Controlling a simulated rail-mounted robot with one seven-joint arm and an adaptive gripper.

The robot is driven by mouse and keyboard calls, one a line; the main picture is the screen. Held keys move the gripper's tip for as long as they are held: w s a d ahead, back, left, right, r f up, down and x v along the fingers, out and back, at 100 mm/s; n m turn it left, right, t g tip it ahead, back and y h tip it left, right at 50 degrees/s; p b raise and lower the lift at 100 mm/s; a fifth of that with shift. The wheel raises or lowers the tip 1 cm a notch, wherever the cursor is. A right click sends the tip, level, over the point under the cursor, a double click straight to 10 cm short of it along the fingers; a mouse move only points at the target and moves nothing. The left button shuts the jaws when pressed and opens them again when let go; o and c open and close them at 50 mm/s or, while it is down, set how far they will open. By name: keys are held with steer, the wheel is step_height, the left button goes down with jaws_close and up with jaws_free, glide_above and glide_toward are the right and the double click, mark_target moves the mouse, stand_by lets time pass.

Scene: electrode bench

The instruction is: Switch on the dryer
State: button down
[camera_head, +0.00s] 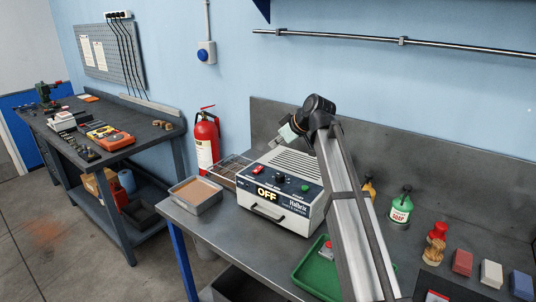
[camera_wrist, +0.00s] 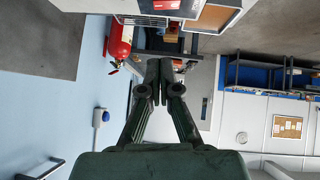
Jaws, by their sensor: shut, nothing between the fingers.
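The dryer (camera_head: 283,190) is a white box with a dark front panel, standing on the grey bench in the head view. A red switch (camera_head: 258,170) is at the panel's upper left, with a dark knob (camera_head: 280,179) in the middle and a green button (camera_head: 305,188) at the right. My gripper (camera_head: 285,138) is above the back of the dryer, apart from it, and partly hidden by my arm. In the wrist view its fingers (camera_wrist: 155,75) are together and empty. The dryer's controls are not clear in that view.
A metal tray with brown contents (camera_head: 195,182) and a wire rack (camera_head: 229,165) lie left of the dryer. A red fire extinguisher (camera_head: 206,140) is behind them. A green tray (camera_head: 312,282) and a soap bottle (camera_head: 400,209) are on the right.

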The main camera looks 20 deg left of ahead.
steer(key=p, duration=0.3)
glide_above(262, 171)
steer(key=f, duration=0.4)
steer(key=s+f, duration=0.1)
steer(key=f, duration=0.1)
steer(key=shift+d, duration=0.25)
steer(key=f, duration=0.2)
steer(key=f+p, duration=0.1)
steer(key=shift+w+a+f, duration=0.1)
steer(key=shift+w, duration=0.15)
steer(key=shift+w+f, duration=0.1)
steer(key=shift+f, duration=0.65)
steer(key=shift+a, duration=0.1)
